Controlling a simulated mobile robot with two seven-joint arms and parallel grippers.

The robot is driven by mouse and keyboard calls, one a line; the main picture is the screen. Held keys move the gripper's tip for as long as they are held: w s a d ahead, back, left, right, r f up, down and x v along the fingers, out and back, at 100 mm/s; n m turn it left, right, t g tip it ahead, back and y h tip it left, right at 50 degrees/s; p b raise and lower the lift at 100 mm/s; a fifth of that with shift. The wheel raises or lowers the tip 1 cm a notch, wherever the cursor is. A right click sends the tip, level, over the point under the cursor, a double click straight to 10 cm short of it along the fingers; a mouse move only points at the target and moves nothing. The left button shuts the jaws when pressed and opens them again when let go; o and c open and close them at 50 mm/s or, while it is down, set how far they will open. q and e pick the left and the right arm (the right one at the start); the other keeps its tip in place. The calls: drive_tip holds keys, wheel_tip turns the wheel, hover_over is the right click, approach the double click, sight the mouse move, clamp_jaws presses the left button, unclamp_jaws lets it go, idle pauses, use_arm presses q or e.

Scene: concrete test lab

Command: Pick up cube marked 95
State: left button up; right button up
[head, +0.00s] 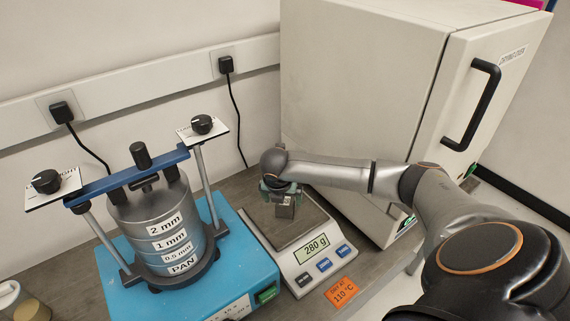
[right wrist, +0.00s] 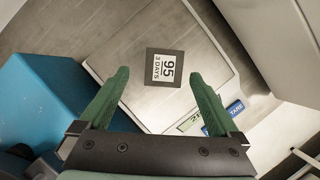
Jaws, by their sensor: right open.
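The cube marked 95 (right wrist: 165,67) is small and grey, with a white label reading "95 3 DAYS" on top. It rests on the pan of the scale (head: 300,237), whose display reads 280 g. It also shows in the head view (head: 285,207), partly hidden by my gripper. My right gripper (head: 280,190) is over the scale. In the right wrist view its two green fingers (right wrist: 160,85) are spread apart, with the cube just beyond and between their tips, not held. My left gripper is not in view.
A blue sieve shaker (head: 195,285) with stacked sieves (head: 165,235) stands left of the scale. A large drying oven (head: 365,80) stands behind and to the right. An orange 110 °C label (head: 341,292) lies at the bench's front edge. A round container (head: 15,300) is at lower left.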

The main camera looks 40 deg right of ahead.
sight(285, 204)
drive_tip(key=x, duration=0.4)
drive_tip(key=shift+s+d+f, duration=0.1)
drive_tip(key=shift+d+f, duration=0.1)
drive_tip(key=shift+d, duration=0.1)
clamp_jaws()
idle(0.5)
